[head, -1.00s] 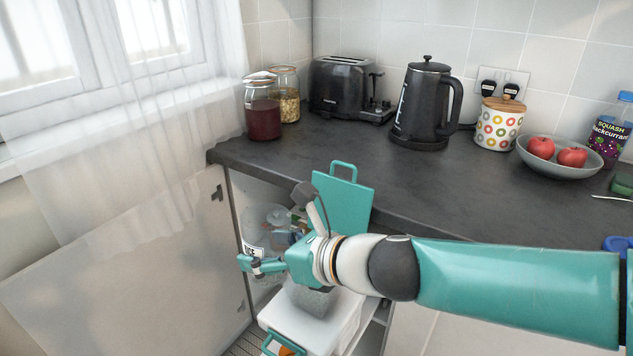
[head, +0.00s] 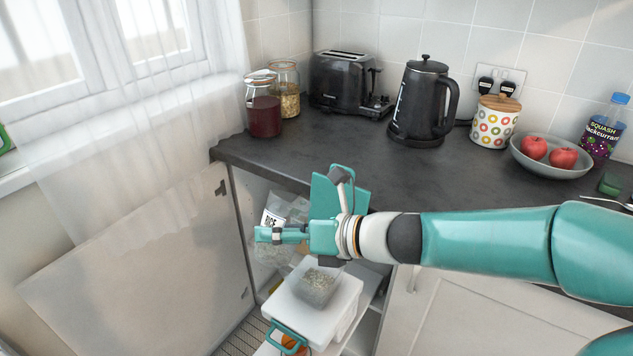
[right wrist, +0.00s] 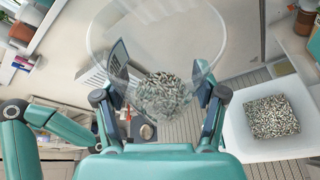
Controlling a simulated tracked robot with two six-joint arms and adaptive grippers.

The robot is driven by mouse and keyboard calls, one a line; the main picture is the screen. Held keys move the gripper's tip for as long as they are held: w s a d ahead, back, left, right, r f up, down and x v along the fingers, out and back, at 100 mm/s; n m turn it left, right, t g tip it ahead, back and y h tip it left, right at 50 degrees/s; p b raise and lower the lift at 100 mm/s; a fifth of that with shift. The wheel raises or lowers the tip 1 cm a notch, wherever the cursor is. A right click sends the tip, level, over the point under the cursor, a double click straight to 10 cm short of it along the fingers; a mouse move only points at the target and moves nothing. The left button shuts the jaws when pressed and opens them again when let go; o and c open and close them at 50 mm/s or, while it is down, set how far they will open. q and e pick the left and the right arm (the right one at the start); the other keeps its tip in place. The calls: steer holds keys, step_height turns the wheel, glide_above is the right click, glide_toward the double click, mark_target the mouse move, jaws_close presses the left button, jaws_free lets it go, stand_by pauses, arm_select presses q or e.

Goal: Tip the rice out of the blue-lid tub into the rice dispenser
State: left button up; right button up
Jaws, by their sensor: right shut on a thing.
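The tub (head: 292,205) is a clear round container with a white RICE label and no lid on it. My right gripper (head: 268,235) is shut on it, above and left of the dispenser, inside the cupboard opening. The tub looks tilted. In the right wrist view the tub (right wrist: 115,25) sits between the fingers (right wrist: 163,88) with grains at its bottom. The rice dispenser (head: 335,308) is a white box with a square clear hopper full of grains on top. It also shows in the right wrist view (right wrist: 240,145). My left gripper is not in view.
The open cupboard door (head: 140,255) is at the left. On the counter (head: 330,150) stand jars (head: 264,115), a toaster (head: 342,82), a kettle (head: 423,105) and a fruit bowl (head: 550,158).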

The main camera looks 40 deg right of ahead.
mark_target(271, 194)
steer(key=shift+w+d+r+m+p, duration=0.1)
steer(key=shift+d+r+m+p, duration=0.2)
steer(key=shift+r+m+p, duration=0.15)
steer(key=shift+r+m+y+p, duration=0.45)
steer(key=shift+y+p, duration=0.05)
steer(key=shift+p, duration=0.05)
steer(key=shift+r+m+y+p, duration=0.4)
steer(key=shift+r+m+p, duration=0.2)
steer(key=shift+m, duration=0.1)
steer(key=shift+r+m, duration=0.25)
steer(key=shift+m, duration=0.15)
steer(key=shift+r+m+y+p, duration=0.3)
steer(key=shift+r+m+y, duration=0.05)
steer(key=shift+m+y, duration=0.05)
steer(key=shift+r+m+t, duration=0.3)
steer(key=shift+r+m, duration=0.1)
steer(key=shift+m, duration=0.2)
steer(key=shift+w+d+r+m+y+p, duration=0.2)
steer(key=shift+d+r+m+y+p, duration=0.15)
steer(key=shift+d+r+m+y, duration=0.25)
steer(key=shift+w+d+p, duration=0.1)
steer(key=shift+d+p, duration=0.1)
steer(key=shift+p, duration=0.1)
steer(key=shift+d+r+m+t+p, duration=0.15)
steer(key=shift+r+m+t+p, duration=0.35)
steer(key=shift+m+p, duration=0.55)
steer(key=shift+d+r+y+p, duration=0.1)
steer(key=shift+y+p, duration=0.2)
steer(key=shift+p, duration=0.3)
